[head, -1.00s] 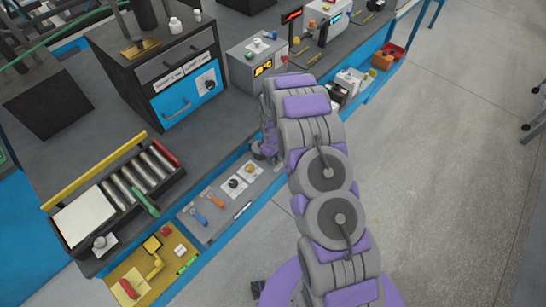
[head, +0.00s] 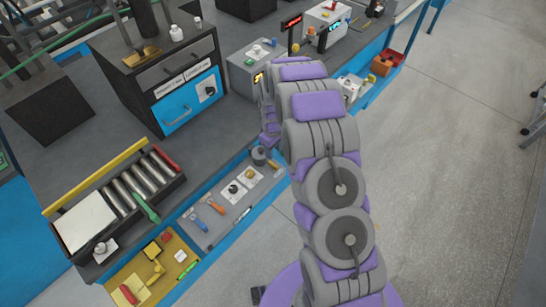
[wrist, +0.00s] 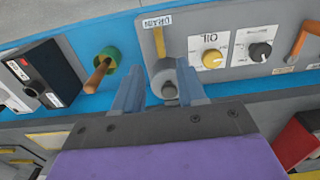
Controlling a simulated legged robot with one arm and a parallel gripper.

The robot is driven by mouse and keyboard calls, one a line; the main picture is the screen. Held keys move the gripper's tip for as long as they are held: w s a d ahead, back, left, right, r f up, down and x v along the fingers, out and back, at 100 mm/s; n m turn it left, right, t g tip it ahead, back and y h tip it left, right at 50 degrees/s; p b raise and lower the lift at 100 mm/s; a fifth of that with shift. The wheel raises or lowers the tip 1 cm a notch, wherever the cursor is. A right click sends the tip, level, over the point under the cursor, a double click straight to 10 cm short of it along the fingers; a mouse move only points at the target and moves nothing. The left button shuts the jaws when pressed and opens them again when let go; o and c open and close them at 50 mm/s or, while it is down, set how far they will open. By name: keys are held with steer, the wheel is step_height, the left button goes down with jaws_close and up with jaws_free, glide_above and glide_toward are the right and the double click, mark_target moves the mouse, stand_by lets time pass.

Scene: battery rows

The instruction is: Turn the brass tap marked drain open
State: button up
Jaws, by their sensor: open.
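The tap marked DRAIN shows in the wrist view: a grey round body (wrist: 167,79) with a yellowish brass bar (wrist: 158,42) pointing up toward the DRAIN label (wrist: 157,20). In the head view a grey round fitting (head: 259,156), apparently this tap, stands at the end of the panel, partly beside my arm. My gripper (wrist: 163,70) is open. Its two fingers stand left and right of the grey body, with the body between them in the picture. No finger visibly closes on it; whether one touches it I cannot tell. In the head view my fingers are not clearly seen.
Right of the tap are a yellow knob (wrist: 212,58), a black knob (wrist: 260,51) and an orange lever (wrist: 305,38). Left is a green fitting with an orange-brown handle (wrist: 98,75). A black-faced box (wrist: 42,72) stands farther left. The floor (head: 440,190) at right is clear.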

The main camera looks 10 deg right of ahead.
step_height(320, 180, up, 8)
steer(key=shift+f, duration=0.1)
stand_by(0.6)
steer(key=s+r+m+b, duration=0.2)
steer(key=s+r+m, duration=0.1)
steer(key=s+r, duration=1.4)
steer(key=s+r+m+g+b, duration=0.1)
steer(key=s+m, duration=0.3)
steer(key=s, duration=2.1)
steer(key=shift+r+g, duration=0.4)
steer(key=shift+r, duration=0.05)
